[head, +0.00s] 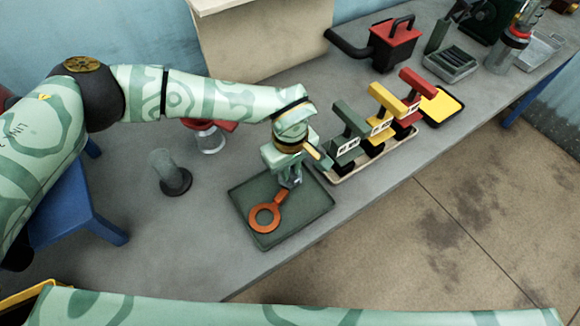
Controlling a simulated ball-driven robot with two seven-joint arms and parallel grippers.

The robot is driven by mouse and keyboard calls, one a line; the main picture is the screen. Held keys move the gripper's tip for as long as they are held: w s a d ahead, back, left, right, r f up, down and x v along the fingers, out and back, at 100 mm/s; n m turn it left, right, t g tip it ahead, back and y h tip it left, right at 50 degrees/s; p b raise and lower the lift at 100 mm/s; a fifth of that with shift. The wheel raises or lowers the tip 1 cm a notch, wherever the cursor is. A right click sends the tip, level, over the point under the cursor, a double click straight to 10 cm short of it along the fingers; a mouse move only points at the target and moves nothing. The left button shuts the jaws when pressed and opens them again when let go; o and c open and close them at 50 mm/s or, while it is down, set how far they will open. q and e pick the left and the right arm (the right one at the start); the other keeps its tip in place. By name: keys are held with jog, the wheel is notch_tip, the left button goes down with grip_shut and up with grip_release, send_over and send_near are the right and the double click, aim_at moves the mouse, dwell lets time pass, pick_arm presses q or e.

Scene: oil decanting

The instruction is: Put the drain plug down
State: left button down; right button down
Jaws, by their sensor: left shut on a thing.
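My left gripper (289,184) points down above the tray's back part and is shut on the end of the orange handle. The ring extends from the fingers towards the lower left. I cannot tell whether the ring touches the tray floor or is slightly above it. The fingertips partly hide the handle's end. My right gripper is not in view.
A grey cylinder on a dark base (172,172) stands left of the tray. Green, yellow and red handled items (378,127) stand in a pale rack to the right. The grey bench's front edge lies close below the tray.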

pick_arm(q)
jog(key=shift+f, duration=0.15)
jog(key=c, duration=1.4)
grip_release()
jog(key=shift+r, duration=0.55)
notch_tip(320, 180, up, 11)
jog(key=shift+r+p, duration=0.15)
jog(key=shift+p, duration=0.75)
